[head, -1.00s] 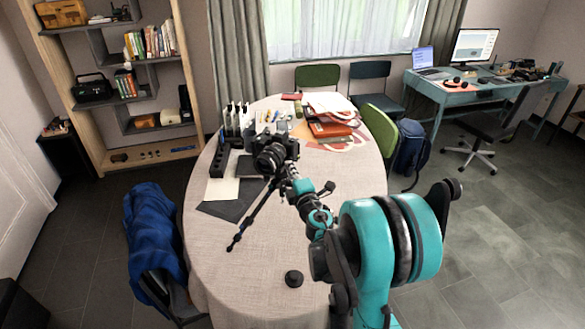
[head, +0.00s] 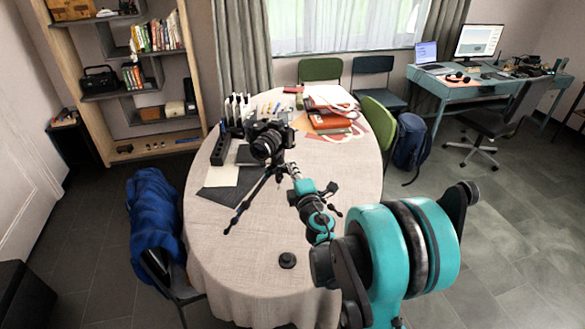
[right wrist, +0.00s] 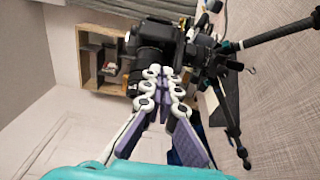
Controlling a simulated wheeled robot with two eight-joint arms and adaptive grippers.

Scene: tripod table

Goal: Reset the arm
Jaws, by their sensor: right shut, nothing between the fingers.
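A black camera (head: 268,140) stands on a dark tripod (head: 250,200) on the oval table (head: 240,255). One tripod leg reaches toward the front left. My right gripper (head: 292,172) is close to the tripod, just below the camera in the head view; its fingers partly blend with the tripod there. In the right wrist view, the white-jointed fingers of this gripper (right wrist: 165,73) are closed together with nothing between them. The camera (right wrist: 152,42) and tripod legs (right wrist: 225,125) show beyond and beside them; contact cannot be told. My left gripper is in no view.
A small black disc (head: 287,260) lies near the table's front. Dark and pale sheets (head: 222,176), a black organizer (head: 221,144) and orange books (head: 330,122) lie farther back. A chair with a blue jacket (head: 155,220) stands at the left. The table's front is mostly clear.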

